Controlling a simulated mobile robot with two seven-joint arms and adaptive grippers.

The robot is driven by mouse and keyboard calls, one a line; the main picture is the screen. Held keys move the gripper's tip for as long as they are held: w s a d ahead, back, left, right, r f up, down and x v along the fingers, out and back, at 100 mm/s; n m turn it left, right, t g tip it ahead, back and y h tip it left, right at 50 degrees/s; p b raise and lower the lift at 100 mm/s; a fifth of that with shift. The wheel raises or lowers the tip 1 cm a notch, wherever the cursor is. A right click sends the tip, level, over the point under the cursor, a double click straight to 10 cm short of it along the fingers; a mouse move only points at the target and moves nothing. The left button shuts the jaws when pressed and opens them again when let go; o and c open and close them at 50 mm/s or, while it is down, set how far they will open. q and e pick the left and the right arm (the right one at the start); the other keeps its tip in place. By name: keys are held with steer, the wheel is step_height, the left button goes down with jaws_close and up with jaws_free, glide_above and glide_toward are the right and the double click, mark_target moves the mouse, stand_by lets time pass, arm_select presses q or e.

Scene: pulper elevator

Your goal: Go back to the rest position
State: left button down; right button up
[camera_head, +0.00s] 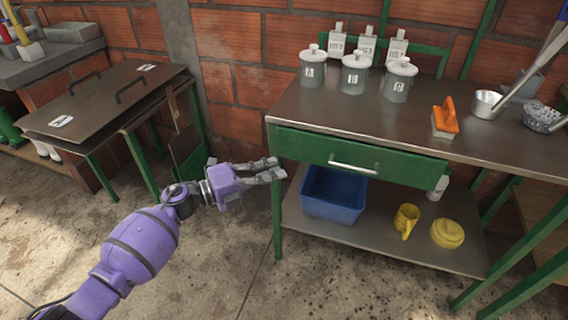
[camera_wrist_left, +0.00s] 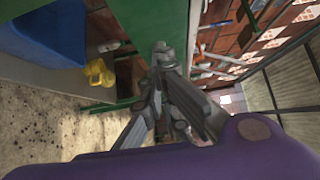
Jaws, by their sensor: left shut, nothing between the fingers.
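My left gripper (camera_head: 272,170) reaches in from the left in the head view, on a purple arm. Its fingers are together with nothing between them. The fingertips are in front of the left end of the green-framed table (camera_head: 273,205), near its left front leg. In the left wrist view the gripper (camera_wrist_left: 165,55) shows its grey fingers close to a green part of the table (camera_wrist_left: 140,25). I cannot tell whether they touch it. My right gripper is not in view.
The table has a shut green drawer (camera_head: 345,158). Its lower shelf holds a blue bin (camera_head: 333,195), a yellow mug (camera_head: 405,220) and a yellow bowl (camera_head: 447,233). Lidded jars (camera_head: 355,75) and an orange-handled brush (camera_head: 446,120) stand on top. The concrete floor (camera_head: 210,260) is clear.

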arm_select(q)
steer(key=v, duration=0.6)
steer(key=shift+a+f, duration=0.35)
steer(key=shift+a, duration=0.1)
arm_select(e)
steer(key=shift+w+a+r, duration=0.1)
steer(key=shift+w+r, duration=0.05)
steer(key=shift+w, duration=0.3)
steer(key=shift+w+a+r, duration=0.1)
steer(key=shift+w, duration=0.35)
